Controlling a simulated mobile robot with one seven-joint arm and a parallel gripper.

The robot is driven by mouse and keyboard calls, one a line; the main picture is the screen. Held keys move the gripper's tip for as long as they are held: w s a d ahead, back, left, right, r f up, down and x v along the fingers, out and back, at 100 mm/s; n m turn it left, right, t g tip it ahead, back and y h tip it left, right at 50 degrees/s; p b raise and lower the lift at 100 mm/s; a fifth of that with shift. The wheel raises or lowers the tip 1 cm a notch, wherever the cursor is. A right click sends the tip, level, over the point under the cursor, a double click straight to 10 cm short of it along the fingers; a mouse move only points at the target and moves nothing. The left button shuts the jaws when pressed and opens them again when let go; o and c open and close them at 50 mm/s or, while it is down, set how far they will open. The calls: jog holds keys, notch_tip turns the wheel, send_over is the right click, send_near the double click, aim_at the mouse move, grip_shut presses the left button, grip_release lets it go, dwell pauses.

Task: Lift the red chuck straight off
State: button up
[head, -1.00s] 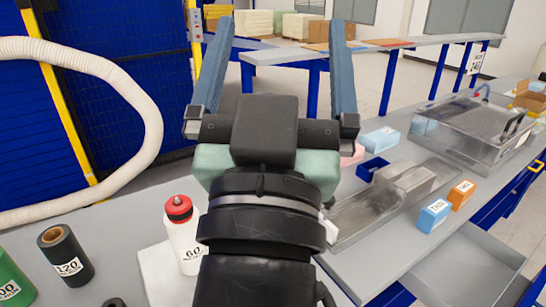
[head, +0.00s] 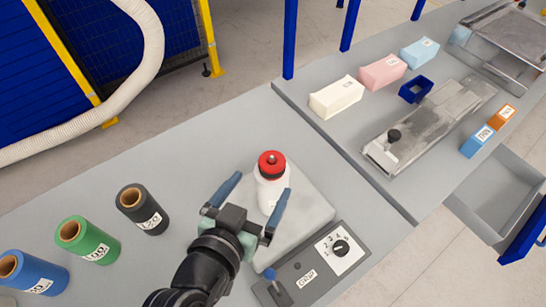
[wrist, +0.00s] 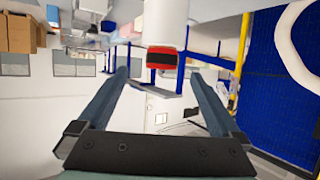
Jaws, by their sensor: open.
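The red chuck (head: 271,160), a red cap-like piece with a dark knob, sits on top of an upright white cylinder (head: 270,190). The cylinder stands on a pale square plate (head: 314,212). My gripper (head: 260,187) is open and empty, its two blue-grey fingers pointing toward the white cylinder, below the red chuck in the head view. Whether the fingers flank the cylinder or stop short of it is hard to tell. In the wrist view the red chuck (wrist: 165,58) and white cylinder appear upside down, between and beyond the fingertips (wrist: 160,78).
A dark panel with a dial (head: 340,246) and a blue-tipped lever (head: 270,274) adjoins the plate. Black (head: 143,210), green (head: 86,240) and blue (head: 30,275) rolls stand at left. A metal fixture (head: 430,125) and foam blocks (head: 382,72) lie on the right bench.

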aim_at(270, 165)
jog(key=x, duration=0.3)
jog(key=shift+r+p, duration=0.1)
jog(key=shift+p, duration=0.2)
jog(key=shift+w+d+p, duration=0.15)
jog(key=shift+w+p, duration=0.3)
jog(key=shift+w, duration=0.1)
jog(key=x, duration=0.1)
jog(key=p+x, duration=0.1)
jog(key=x, duration=0.1)
jog(key=shift+w+r, duration=0.15)
jog(key=shift+w, duration=0.1)
jog(key=shift+w+d+f+p, duration=0.15)
jog(key=shift+w+f+p, duration=0.15)
jog(key=shift+w+p, duration=0.1)
jog(key=c, duration=1.5)
